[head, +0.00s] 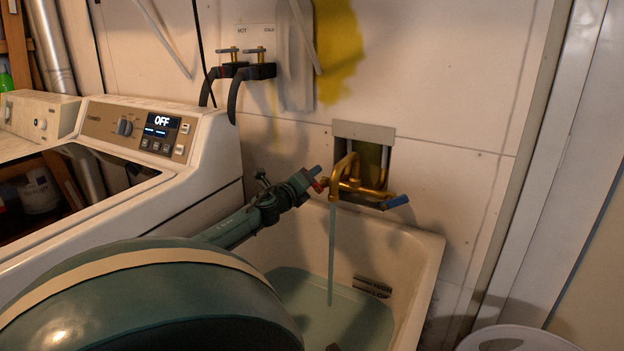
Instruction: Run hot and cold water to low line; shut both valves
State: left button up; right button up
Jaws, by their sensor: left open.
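The brass faucet (350,180) sticks out of a wall recess above the white utility sink (425,265). A stream of water (331,255) falls from its spout into the greenish water (350,322) in the sink. The blue valve handle (397,202) is on the faucet's right. The red valve handle (319,187) is on its left, partly hidden by my left gripper (313,179). That gripper is open with its fingertips at the red handle; I cannot tell whether they touch it. A dark marking (372,287) sits on the sink's inner wall, close above the water surface. My right gripper is not seen.
A washing machine (215,160) with a display reading OFF stands left of the sink. Two hose taps (245,62) labelled HOT and COLD are higher on the wall. A white round rim (520,335) shows at the lower right. My left arm covers the lower left.

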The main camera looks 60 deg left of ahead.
pick_arm(q)
jog(key=shift+x, duration=1.1)
jog(key=shift+c, duration=0.4)
grip_shut()
